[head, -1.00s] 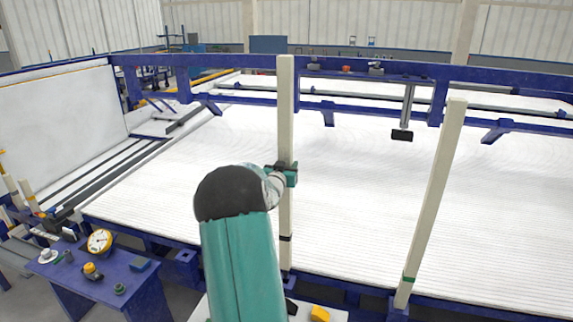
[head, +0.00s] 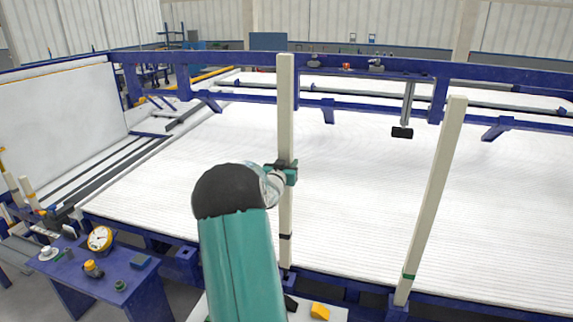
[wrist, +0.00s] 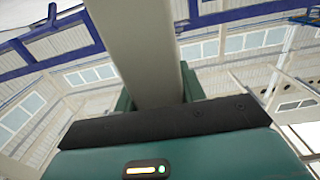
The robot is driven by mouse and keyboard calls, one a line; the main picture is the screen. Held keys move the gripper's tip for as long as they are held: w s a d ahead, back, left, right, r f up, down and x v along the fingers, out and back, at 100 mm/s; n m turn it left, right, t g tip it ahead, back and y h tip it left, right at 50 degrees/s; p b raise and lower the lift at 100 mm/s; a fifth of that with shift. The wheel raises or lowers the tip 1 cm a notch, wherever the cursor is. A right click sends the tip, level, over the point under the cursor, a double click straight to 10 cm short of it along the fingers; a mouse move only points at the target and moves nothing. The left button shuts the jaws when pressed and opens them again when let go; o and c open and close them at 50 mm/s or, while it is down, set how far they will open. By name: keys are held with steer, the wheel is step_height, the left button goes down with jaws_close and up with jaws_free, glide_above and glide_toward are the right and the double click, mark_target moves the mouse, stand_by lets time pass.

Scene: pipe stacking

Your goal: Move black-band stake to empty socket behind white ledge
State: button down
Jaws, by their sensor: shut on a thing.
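The black-band stake (head: 286,110) is a tall cream post with a black band near its lower end. It stands upright in the middle of the head view, in front of the white ribbed bed. My gripper (head: 285,173) is shut on it around mid-height. In the wrist view the stake (wrist: 140,50) rises between the jaws of my gripper (wrist: 155,98). A second cream stake with a green band (head: 435,200) stands to the right, leaning slightly. Whether the black-band stake's foot is in a socket or clear of it I cannot tell. I cannot make out the white ledge or an empty socket.
A blue frame (head: 400,67) runs along the back of the white bed (head: 370,190). A blue table (head: 85,285) with a yellow dial (head: 99,239) and small items stands at lower left. A yellow block (head: 320,311) lies near the stake's foot.

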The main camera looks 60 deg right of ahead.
steer(key=shift+f, duration=0.15)
stand_by(0.5)
steer(key=shift+f, duration=1.1)
steer(key=shift+f, duration=1.3)
steer(key=shift+f, duration=1)
